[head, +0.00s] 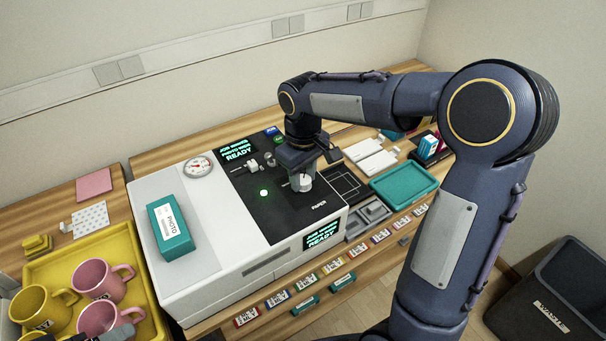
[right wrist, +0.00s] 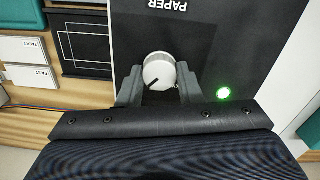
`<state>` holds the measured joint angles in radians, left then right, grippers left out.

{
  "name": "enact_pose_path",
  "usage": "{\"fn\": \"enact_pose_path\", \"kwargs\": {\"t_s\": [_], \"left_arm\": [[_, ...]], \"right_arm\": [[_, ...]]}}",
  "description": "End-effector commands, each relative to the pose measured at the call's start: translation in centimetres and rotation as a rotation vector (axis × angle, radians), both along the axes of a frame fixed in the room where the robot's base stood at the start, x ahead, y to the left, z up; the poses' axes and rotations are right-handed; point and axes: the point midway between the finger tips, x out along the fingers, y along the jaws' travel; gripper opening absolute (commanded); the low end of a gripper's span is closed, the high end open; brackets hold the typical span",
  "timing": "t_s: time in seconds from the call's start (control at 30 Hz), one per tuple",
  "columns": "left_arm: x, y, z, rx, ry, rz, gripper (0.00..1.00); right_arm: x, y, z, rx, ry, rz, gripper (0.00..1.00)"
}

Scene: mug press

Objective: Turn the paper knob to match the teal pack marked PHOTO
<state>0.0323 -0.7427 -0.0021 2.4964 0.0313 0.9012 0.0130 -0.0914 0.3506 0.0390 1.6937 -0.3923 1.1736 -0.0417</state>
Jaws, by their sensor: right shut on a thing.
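The paper knob (right wrist: 159,71) is a white round dial with a dark pointer line, on the black panel above the word PAPER. My right gripper (right wrist: 158,85) is shut on the knob, one finger on each side; in the head view the gripper (head: 303,182) comes down onto it from above. The scale around the knob is mostly hidden by the fingers. The teal pack marked PHOTO (head: 171,231) lies on the white top of the machine at the left. My left gripper is not clearly seen; a dark part shows at the bottom left edge.
A round gauge (head: 198,167) and screens reading READY (head: 238,150) are on the machine (head: 216,277). A green light (head: 263,193) glows near the knob. A yellow tray (head: 146,293) with pink and yellow mugs is at left. A teal tray (head: 432,190) lies at right.

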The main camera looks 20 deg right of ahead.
Motion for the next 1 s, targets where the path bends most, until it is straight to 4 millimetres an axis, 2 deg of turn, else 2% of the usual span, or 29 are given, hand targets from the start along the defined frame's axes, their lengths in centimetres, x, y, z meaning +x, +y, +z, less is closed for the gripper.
{"fn": "enact_pose_path", "kwargs": {"t_s": [0.4, 0.93, 0.97, 1.0], "left_arm": [[0.00, 0.00, 0.09, 0.000, 0.000, 0.000, 0.76], [0.00, 0.00, 0.09, 0.000, 0.000, 0.000, 0.76], [0.00, 0.00, 0.09, 0.000, 0.000, 0.000, 0.76], [0.00, 0.00, 0.09, 0.000, 0.000, 0.000, 0.76]], "right_arm": [[0.04, -0.05, 0.07, -0.001, -0.001, -0.173, 0.09], [0.05, -0.05, 0.06, 0.000, -0.002, -0.194, 0.09], [0.05, -0.05, 0.06, 0.000, -0.002, -0.194, 0.36], [0.05, -0.05, 0.06, 0.001, -0.002, -0.194, 0.41]]}}
